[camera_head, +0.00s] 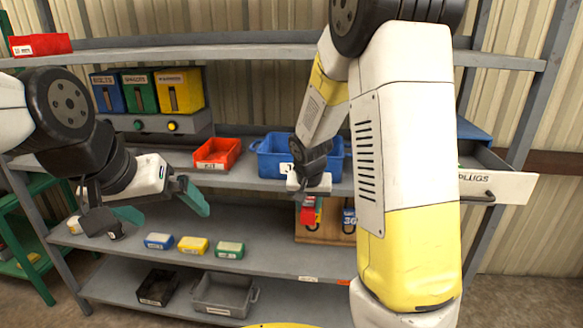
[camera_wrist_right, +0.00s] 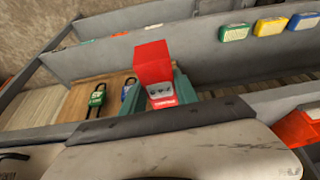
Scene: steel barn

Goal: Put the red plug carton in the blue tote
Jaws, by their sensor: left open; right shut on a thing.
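The red plug carton (camera_wrist_right: 153,66) is held between the green fingers of my right gripper (camera_wrist_right: 160,100) in the right wrist view. In the head view the carton (camera_head: 308,214) shows below my right gripper (camera_head: 310,192), in front of the shelf. The blue tote (camera_head: 271,160) stands on the middle shelf just behind my right gripper, partly hidden by my right arm. My left gripper (camera_head: 160,207) is open and empty at the left, in front of the shelves.
A red-orange bin (camera_head: 217,153) stands left of the tote. An open drawer (camera_head: 497,184) labelled PLUGS sticks out at the right. A wooden board with padlocks (camera_head: 348,220) is below the tote. Small boxes (camera_head: 193,246) sit on the lower shelf, above a grey crate (camera_head: 224,295).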

